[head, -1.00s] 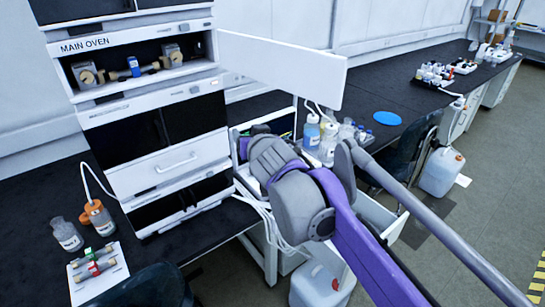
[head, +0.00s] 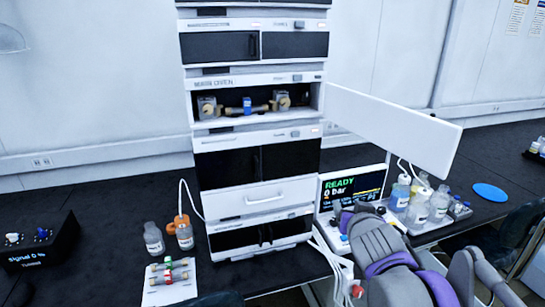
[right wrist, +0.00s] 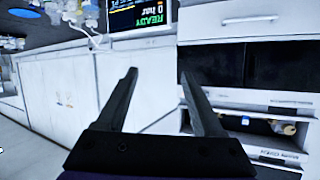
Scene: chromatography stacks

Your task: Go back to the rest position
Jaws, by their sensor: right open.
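My right arm (head: 385,255) comes up from the lower right in the head view, in front of the bench and right of the chromatography stack (head: 253,193). Its jaws cannot be made out there. In the right wrist view my right gripper (right wrist: 158,73) is open, with its two dark fingers apart and nothing between them. That view appears upside down, with the stack at its right (right wrist: 250,70). The oven compartment is open and holds a column with a blue band (head: 247,106). My left gripper is in neither current view.
The white oven door (head: 393,128) stands swung out to the right. Beside my right arm are a READY screen (head: 352,188) and several bottles (head: 418,207).

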